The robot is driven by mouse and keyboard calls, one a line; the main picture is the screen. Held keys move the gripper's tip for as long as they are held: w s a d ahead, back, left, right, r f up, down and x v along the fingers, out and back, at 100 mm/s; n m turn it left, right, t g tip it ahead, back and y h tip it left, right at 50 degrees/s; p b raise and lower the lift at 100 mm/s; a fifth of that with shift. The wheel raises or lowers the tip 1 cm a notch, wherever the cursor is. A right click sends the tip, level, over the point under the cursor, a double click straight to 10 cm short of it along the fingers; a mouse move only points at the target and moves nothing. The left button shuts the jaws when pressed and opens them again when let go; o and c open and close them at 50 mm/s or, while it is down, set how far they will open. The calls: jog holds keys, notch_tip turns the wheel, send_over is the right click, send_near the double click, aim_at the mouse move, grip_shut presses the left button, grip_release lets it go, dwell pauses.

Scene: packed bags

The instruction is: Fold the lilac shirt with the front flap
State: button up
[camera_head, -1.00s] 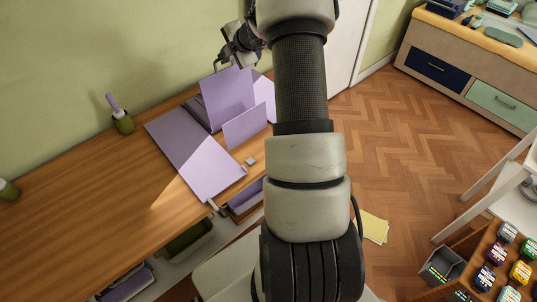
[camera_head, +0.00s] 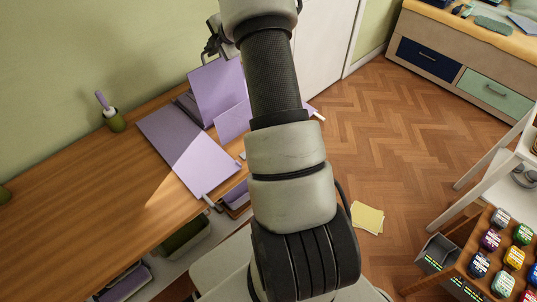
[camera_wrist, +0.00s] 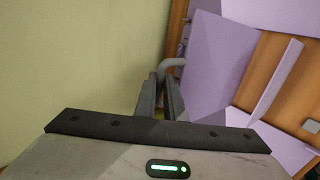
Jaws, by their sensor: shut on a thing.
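A lilac folding board (camera_head: 200,165) lies on the wooden table, with one large panel flat. A tall lilac flap (camera_head: 216,88) stands steeply tilted at its far side, and a smaller lilac flap (camera_head: 231,122) stands up in front of it. I cannot tell the lilac shirt apart from the lilac panels. In the wrist view, my gripper (camera_wrist: 165,82) is shut on a grey bent handle (camera_wrist: 173,64) beside the tall flap (camera_wrist: 213,65). In the head view, my gripper (camera_head: 212,42) is small and partly hidden by my arm, which also covers the board's right side.
A green cup (camera_head: 115,121) with a lilac-handled thing stands at the wall. The table (camera_head: 80,200) is clear on the left. Bins (camera_head: 185,236) sit below its edge. Yellow sheets (camera_head: 367,217) lie on the floor; a rack of coloured jars (camera_head: 510,257) stands lower right.

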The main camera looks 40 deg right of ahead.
jog(key=shift+s+d+f, duration=0.1)
jog(key=shift+s, duration=0.55)
jog(key=shift+s+d+f, duration=0.1)
jog(key=shift+s, duration=0.55)
jog(key=shift+s+d+f+b, duration=0.1)
jog(key=shift+s+b, duration=0.45)
jog(key=shift+s, duration=0.65)
jog(key=shift+s+d+b, duration=0.1)
jog(key=shift+s+b, duration=0.4)
jog(key=shift+s, duration=0.65)
jog(key=shift+s+d+f+b, duration=0.1)
jog(key=shift+s+f+b, duration=0.25)
jog(key=shift+s, duration=0.55)
jog(key=shift+s+d+f+b, duration=0.1)
jog(key=shift+s+b, duration=0.4)
jog(key=shift+s, duration=0.35)
jog(key=shift+s+f+b, duration=0.25)
jog(key=shift+s+b, duration=0.15)
jog(key=shift+s, duration=0.5)
